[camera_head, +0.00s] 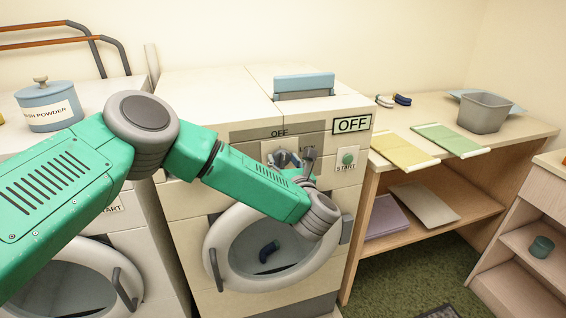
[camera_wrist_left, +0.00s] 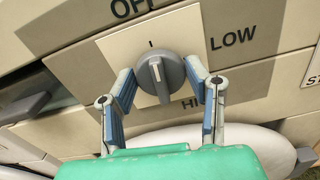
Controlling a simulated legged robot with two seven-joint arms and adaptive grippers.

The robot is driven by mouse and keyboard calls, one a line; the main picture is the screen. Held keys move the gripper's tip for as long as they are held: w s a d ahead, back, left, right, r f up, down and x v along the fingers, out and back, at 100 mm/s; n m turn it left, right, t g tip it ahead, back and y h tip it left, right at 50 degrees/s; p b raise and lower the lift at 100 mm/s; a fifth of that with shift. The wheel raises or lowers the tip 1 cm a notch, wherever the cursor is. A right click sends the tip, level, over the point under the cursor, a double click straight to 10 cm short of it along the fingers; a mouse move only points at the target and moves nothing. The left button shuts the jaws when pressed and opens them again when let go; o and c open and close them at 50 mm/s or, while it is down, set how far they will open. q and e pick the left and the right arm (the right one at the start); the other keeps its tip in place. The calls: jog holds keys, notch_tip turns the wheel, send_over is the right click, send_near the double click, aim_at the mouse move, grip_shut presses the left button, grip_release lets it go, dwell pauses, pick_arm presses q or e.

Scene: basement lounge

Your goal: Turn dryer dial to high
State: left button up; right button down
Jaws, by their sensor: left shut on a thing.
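The dryer (camera_head: 185,112) stands in the middle of the head view, its display (camera_head: 352,124) reading OFF. Its grey round dial (camera_wrist_left: 174,72) shows in the wrist view on a pale plate, with a raised grip bar and white mark pointing up toward OFF. LOW (camera_wrist_left: 232,37) is printed right of it; the partly hidden HIGH (camera_wrist_left: 189,102) is below right. My left gripper (camera_wrist_left: 159,72) has one blue-padded finger on each side of the dial and is shut on it. In the head view the gripper (camera_head: 297,160) is at the panel, partly hiding the dial.
A START button (camera_head: 347,158) sits right of the dial. The round dryer door (camera_head: 225,245) is below my forearm. A washer with a wash powder tin (camera_head: 48,107) is at left. A wooden table (camera_head: 440,110) with folded cloths and a grey bin (camera_head: 483,113) is at right.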

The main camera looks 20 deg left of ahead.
pick_arm(q)
jog(key=m, duration=0.3)
jog(key=shift+d, duration=0.25)
jog(key=m, duration=0.4)
jog(key=shift+f+b, duration=0.1)
jog(key=shift+b, duration=0.2)
jog(key=m, duration=0.3)
jog(key=shift+m, duration=0.4)
jog(key=m, duration=0.2)
jog(key=m+p, duration=0.1)
jog(key=m, duration=0.1)
jog(key=shift+d+f, duration=0.15)
jog(key=shift+f, duration=0.05)
jog(key=m, duration=0.5)
jog(key=shift+s+f+p, duration=0.1)
jog(key=shift+f+p, duration=0.05)
jog(key=shift+p, duration=0.2)
jog(key=m, duration=0.3)
jog(key=shift+f+m+p, duration=0.15)
jog(key=shift+m+p, duration=0.2)
jog(key=shift+m, duration=0.05)
jog(key=m+p, duration=0.1)
jog(key=m, duration=0.5)
jog(key=shift+f, duration=0.1)
jog(key=shift+m, duration=0.6)
